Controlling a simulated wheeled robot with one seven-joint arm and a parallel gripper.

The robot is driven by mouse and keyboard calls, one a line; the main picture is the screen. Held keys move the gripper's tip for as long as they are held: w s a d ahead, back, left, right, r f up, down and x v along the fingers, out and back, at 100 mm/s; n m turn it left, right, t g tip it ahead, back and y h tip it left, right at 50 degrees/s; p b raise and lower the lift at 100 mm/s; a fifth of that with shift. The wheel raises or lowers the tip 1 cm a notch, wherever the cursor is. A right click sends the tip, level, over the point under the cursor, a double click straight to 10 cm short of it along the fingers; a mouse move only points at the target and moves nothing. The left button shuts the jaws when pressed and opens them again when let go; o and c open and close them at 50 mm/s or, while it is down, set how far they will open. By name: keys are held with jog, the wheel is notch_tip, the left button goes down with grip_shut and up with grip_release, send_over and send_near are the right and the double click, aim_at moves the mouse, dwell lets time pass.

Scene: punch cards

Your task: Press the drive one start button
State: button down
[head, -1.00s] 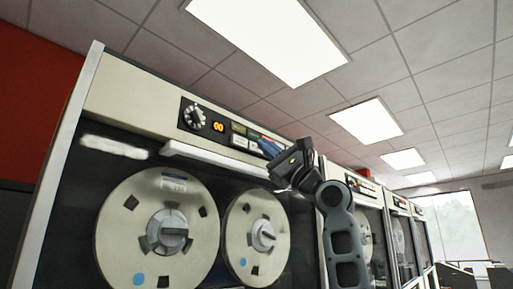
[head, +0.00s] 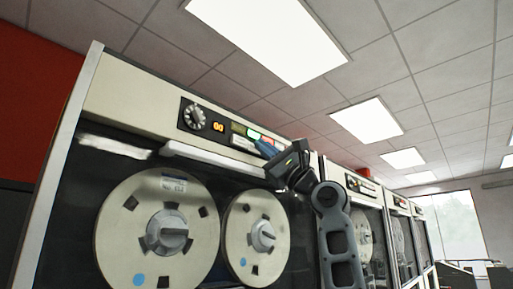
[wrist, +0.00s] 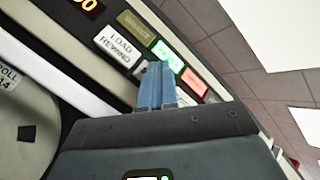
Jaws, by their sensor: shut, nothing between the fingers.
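The first tape drive's control panel (head: 206,122) runs along the top of the nearest cabinet. In the wrist view it has a white LOAD REWIND button (wrist: 119,46), a dark olive block (wrist: 136,27), a lit green block (wrist: 168,57) and a lit red block (wrist: 194,82). My gripper (head: 263,148) is shut and empty, with its blue fingertips (wrist: 157,66) at the lower button row, just right of LOAD REWIND. A pale button edge shows beside the tips. Its label is hidden, so I cannot read which is start. Contact cannot be made out.
A knob (head: 194,117) and an orange number display (head: 218,127) sit left on the panel. A white ledge (head: 212,159) juts out below it, above two tape reels (head: 158,231). More drives (head: 402,230) stand to the right.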

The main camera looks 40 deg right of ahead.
dwell(0.4)
jog(key=shift+s, duration=0.9)
jog(key=shift+s+d+p, duration=0.15)
jog(key=shift+s+p, duration=0.6)
jog(key=shift+s, duration=1.75)
